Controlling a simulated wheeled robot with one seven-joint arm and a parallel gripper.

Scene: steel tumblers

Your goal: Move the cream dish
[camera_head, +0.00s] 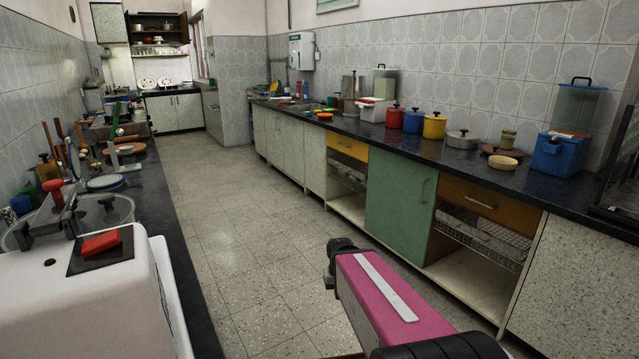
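A small round cream dish (503,161) sits on the dark right-hand counter (445,164). It is near the counter's front edge, in front of a brown round lid or board and to the left of a blue box. A pink and black part of my arm shows at the bottom right, over the floor and apart from the counter. No gripper fingers can be made out, so my gripper's place relative to the dish is not shown.
Around the dish stand a steel pot (462,140), a small jar (507,139) and a blue box (558,155). Yellow, blue and red canisters stand further left. Cabinets and open shelves lie below. The tiled floor (235,235) between the counters is clear.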

